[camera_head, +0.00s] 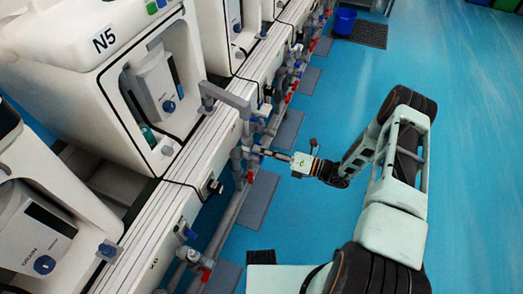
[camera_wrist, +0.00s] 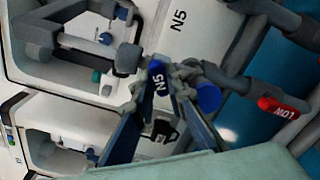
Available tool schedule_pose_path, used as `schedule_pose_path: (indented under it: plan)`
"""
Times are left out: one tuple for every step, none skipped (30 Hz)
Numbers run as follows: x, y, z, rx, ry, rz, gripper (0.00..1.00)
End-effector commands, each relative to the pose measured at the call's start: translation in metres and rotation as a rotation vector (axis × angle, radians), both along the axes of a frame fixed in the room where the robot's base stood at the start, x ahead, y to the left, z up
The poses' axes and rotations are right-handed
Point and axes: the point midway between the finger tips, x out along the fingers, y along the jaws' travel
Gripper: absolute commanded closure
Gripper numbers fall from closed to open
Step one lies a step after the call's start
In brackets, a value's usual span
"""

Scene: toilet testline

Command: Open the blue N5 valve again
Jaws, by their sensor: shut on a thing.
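The blue valve handle marked N5 (camera_wrist: 158,83) sits in the middle of the wrist view, on grey pipework. My gripper (camera_wrist: 157,95) has one finger on each side of this handle and is shut on it. In the head view my gripper (camera_head: 266,153) reaches left from my arm to the grey pipes, below and right of the white N5 unit (camera_head: 103,40). The handle is too small there, and partly covered by the fingers, to tell how far it is turned.
A red handle (camera_wrist: 284,108) on a grey pipe and a blue round part (camera_wrist: 208,97) are close right of the fingers. Grey pipes with red handles (camera_head: 250,177) run along the units. The blue floor (camera_head: 470,120) on the right is clear. A blue bucket (camera_head: 345,21) stands far back.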

Motion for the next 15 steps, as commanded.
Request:
schedule_pose_path:
  plan:
    - [0.0004,-0.0007,-0.0001,-0.006,-0.023,-0.001,1.00]
    - [0.0003,-0.0006,-0.0004,-0.012,-0.039,-0.001,1.00]
    - [0.0004,-0.0008,-0.0008,-0.021,-0.062,-0.002,1.00]
    - [0.0005,-0.0010,-0.0007,-0.028,-0.082,-0.002,1.00]
    - [0.0007,-0.0011,-0.0006,-0.035,-0.103,-0.003,1.00]
    - [0.0007,-0.0011,-0.0005,-0.046,-0.133,-0.003,1.00]
    - [0.0006,-0.0010,-0.0007,-0.055,-0.157,-0.002,1.00]
    - [0.0005,-0.0010,-0.0010,-0.064,-0.182,-0.002,1.00]
    - [0.0008,-0.0013,-0.0009,-0.076,-0.216,-0.003,1.00]
    - [0.0010,-0.0013,-0.0006,-0.085,-0.244,-0.004,1.00]
    - [0.0010,-0.0012,-0.0008,-0.096,-0.271,-0.003,1.00]
    - [0.0008,-0.0012,-0.0010,-0.110,-0.306,-0.003,1.00]
    - [0.0009,-0.0013,-0.0008,-0.120,-0.333,-0.003,1.00]
    - [0.0012,-0.0014,-0.0006,-0.129,-0.361,-0.005,1.00]
    - [0.0012,-0.0014,-0.0006,-0.142,-0.396,-0.004,1.00]
